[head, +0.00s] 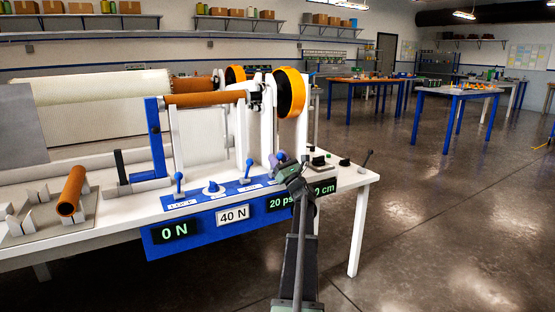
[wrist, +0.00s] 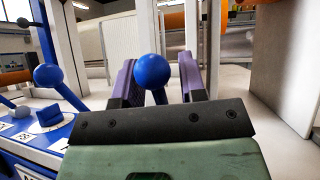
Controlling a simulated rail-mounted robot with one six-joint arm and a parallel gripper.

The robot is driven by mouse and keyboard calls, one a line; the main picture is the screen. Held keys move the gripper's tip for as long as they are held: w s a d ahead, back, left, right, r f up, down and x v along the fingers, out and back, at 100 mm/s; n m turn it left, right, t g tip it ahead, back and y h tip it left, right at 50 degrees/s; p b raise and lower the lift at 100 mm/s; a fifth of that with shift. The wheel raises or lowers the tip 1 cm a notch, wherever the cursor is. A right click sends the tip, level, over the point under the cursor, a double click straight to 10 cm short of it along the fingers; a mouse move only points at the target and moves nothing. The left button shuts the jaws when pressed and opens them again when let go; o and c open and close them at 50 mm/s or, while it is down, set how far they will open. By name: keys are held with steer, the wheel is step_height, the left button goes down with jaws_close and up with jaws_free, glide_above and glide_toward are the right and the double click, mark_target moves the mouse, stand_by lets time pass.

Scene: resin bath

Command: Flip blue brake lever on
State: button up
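Blue ball-topped levers stand on the blue control panel (head: 205,222), one at the left (head: 178,178) and one near the middle (head: 249,165). Their labels are too small to read surely, so I cannot tell which is the brake lever. My gripper (head: 281,161) is at the panel's right end, right of the middle lever. In the wrist view, my gripper (wrist: 158,80) is open, with a blue ball knob (wrist: 152,71) between its two purple fingers. A gap shows at the right finger; contact at the left is unclear. The stem below is mostly hidden.
Another blue ball lever (wrist: 47,76) stands close to the left of my fingers. A blue dial (head: 212,187) lies between the levers. White posts and an orange-rimmed wheel (head: 291,93) rise behind. Black knobs and a black lever (head: 366,159) stand at the right end.

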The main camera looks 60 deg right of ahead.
steer(key=b+v, duration=0.6)
steer(key=v, duration=0.4)
steer(key=shift+s+f, duration=0.25)
steer(key=shift+s, duration=0.05)
